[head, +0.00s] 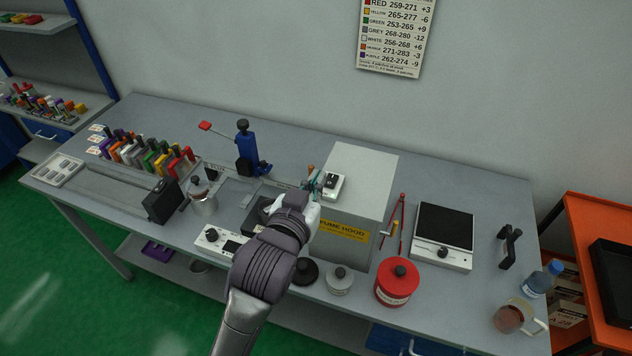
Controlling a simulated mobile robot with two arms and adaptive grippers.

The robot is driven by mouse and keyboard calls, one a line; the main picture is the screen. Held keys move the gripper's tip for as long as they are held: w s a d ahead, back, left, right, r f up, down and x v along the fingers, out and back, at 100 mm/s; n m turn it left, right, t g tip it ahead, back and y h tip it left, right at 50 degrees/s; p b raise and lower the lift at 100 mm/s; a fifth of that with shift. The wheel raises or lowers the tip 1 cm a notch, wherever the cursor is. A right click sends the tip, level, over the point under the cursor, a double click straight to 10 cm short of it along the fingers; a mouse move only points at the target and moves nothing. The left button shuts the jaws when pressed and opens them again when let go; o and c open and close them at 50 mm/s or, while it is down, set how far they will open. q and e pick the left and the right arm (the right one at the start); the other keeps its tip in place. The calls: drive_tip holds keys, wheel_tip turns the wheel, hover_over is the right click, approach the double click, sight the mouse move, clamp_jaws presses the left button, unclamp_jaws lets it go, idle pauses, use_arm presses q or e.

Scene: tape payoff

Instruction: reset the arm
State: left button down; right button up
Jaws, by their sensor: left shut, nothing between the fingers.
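My left arm comes in from the bottom middle and reaches over the bench. My left gripper (315,184) is shut and empty, in front of the left side of the grey fume hood box (362,172). A small white device (333,186) shows just right of the fingertips. I cannot tell whether the fingers touch it. My wrist and forearm hide part of the bench and of a white scale-like unit (212,238). My right gripper is not in view.
A blue press (246,153) and a row of coloured tools (150,156) stand on the left. A red canister (397,284), black-topped scale (444,232), mug (510,318) and blue-capped bottle (543,279) stand on the right. An orange cart (600,225) is beside the bench (480,180).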

use_arm(q)
drive_tip(key=shift+w, duration=0.2)
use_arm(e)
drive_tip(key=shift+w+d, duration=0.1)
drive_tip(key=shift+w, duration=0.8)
